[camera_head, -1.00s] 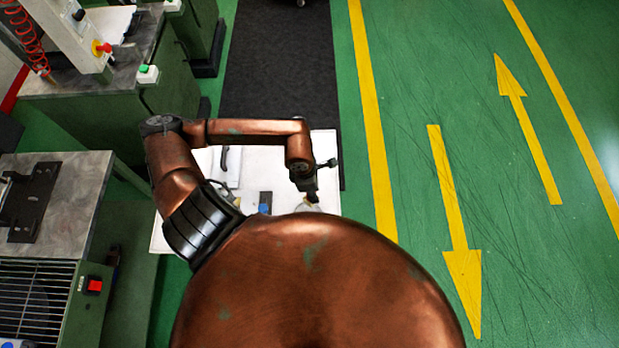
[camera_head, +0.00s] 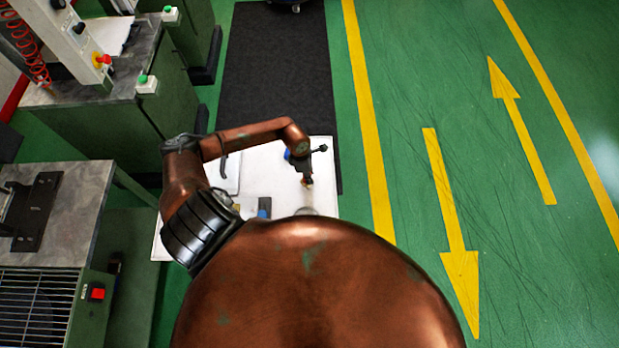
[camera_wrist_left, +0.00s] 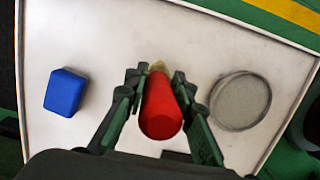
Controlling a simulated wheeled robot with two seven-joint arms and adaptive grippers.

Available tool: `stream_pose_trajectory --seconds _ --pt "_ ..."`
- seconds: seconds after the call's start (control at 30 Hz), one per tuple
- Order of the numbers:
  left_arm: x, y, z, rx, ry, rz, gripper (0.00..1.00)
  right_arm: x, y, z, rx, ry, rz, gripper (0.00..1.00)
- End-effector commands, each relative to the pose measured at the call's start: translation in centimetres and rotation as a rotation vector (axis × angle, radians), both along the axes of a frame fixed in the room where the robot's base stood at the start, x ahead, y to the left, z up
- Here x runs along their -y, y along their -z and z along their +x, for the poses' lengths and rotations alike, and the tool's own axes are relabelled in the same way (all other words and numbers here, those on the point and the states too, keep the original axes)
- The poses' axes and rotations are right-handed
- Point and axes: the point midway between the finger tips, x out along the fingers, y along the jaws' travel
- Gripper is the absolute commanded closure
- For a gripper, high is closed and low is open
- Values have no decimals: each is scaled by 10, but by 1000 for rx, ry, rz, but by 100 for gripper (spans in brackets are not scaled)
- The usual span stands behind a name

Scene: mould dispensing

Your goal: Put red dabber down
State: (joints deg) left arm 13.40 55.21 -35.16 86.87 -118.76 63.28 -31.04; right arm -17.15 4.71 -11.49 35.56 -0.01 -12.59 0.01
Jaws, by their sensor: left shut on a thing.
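The red dabber (camera_wrist_left: 162,108) is between the fingers of my left gripper (camera_wrist_left: 158,82) in the left wrist view, with a pale tan tip at its far end. My left gripper is shut on it, over the white table (camera_wrist_left: 110,30). In the head view my left gripper (camera_head: 307,181) points down over the white table (camera_head: 265,165), near its right side. I cannot tell whether the dabber touches the table. My right gripper is not in view.
A blue block (camera_wrist_left: 66,92) lies left of the gripper, and a round grey dish (camera_wrist_left: 240,100) stands close on its right. The table's raised rim runs around them. Green machines (camera_head: 110,110) stand to the left in the head view.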

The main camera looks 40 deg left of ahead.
Motion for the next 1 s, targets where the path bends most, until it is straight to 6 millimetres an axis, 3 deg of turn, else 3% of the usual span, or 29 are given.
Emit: stream_pose_trajectory --seconds 0.17,0.53,0.57,0.8,1.0 --pt "2 22 -1 -3 0 -3 100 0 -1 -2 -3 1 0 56" --pt "2 27 -2 -1 1 -1 100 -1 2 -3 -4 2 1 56" --pt "2 27 -2 -2 1 -2 75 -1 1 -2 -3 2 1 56" --pt "2 26 -2 -2 1 -2 59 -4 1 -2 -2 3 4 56" --pt "2 26 -2 -2 1 -2 59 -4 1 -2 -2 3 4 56"
